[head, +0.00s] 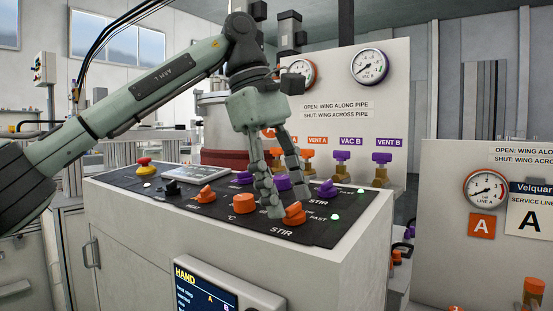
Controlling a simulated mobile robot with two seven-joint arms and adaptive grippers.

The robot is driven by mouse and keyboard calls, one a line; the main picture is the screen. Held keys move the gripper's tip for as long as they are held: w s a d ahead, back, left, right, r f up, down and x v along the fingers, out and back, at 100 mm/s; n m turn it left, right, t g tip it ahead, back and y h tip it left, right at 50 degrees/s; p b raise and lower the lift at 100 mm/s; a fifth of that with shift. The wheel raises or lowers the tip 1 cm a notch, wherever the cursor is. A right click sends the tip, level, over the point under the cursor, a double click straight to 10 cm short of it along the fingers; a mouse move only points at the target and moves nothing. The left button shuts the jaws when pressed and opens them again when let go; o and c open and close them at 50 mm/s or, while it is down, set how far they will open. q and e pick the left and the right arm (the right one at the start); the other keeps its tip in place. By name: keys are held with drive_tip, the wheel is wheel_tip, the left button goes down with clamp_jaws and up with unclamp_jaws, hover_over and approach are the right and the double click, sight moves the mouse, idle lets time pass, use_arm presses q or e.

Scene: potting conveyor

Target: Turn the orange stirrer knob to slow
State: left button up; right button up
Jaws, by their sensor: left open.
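The orange stirrer knob (294,214) is on the dark sloping panel, just above the front "STIR" label. A "FAST" label is to its right. My left gripper (286,207) reaches down from above with its fingers apart. One fingertip is at the knob's left side and the other is behind its top, partly hiding it. I cannot tell whether the fingers touch the knob, or exactly where it points. My right gripper is not in view.
A red emergency button (144,166) is at the far left. The gauge board (345,100) with valves stands behind.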

use_arm(q)
drive_tip(key=v, duration=1)
drive_tip(key=shift+r, duration=0.4)
drive_tip(key=shift+s+a+f, duration=0.1)
